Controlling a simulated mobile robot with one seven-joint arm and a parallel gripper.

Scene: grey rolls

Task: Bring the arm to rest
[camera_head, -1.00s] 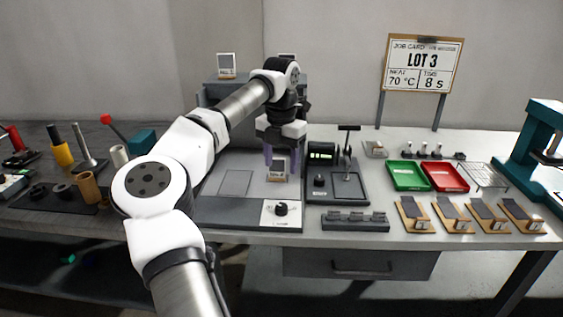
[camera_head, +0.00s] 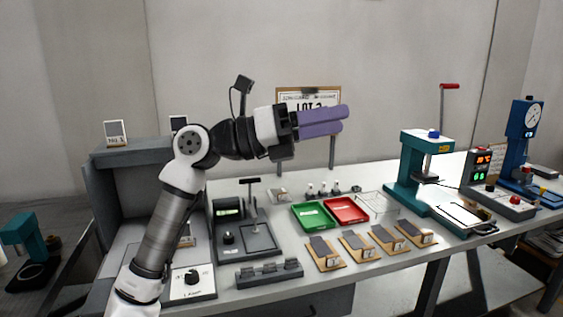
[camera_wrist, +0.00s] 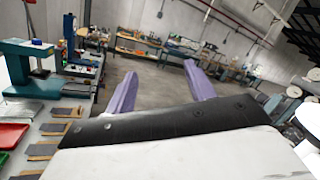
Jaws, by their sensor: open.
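My gripper (camera_head: 344,120) is raised above the bench and points to the right in the head view, in front of the job card board (camera_head: 308,95). Its two purple fingers hold nothing between them. In the wrist view the fingers (camera_wrist: 163,88) stand wide apart, with only the floor and far benches of the room beyond them. My gripper touches nothing. It hides most of the writing on the job card.
A teal press (camera_head: 418,170) and a blue gauge stand (camera_head: 522,140) are to the right. A grey cabinet (camera_head: 130,160) is behind my arm. The air around my gripper is clear.

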